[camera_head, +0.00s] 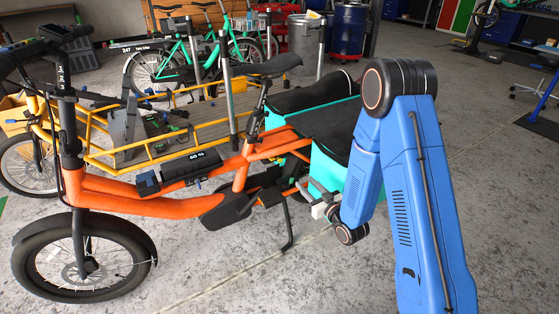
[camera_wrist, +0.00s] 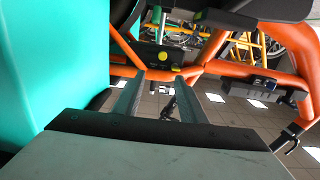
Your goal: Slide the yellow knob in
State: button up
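A small round yellow knob (camera_wrist: 162,57) shows in the wrist view, on a dark part just above the orange frame of the cargo bike. A second small yellowish round spot (camera_wrist: 175,68) sits just below and right of it; I cannot tell what it is. In the head view my gripper (camera_head: 318,200) is low beside the rear of the orange bike (camera_head: 150,200); the knob cannot be made out there.
A teal cargo box (camera_wrist: 50,75) fills the left of the wrist view, close to my gripper. A yellow-framed cargo bike (camera_head: 150,152) stands behind. Open concrete floor (camera_head: 500,190) lies to the right.

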aim_at(281, 161)
jog(key=x, duration=1.8)
jog(key=shift+s+a+f, duration=0.15)
jog(key=shift+s+a, duration=0.15)
jog(key=shift+a, duration=0.1)
jog(key=shift+c, duration=0.7)
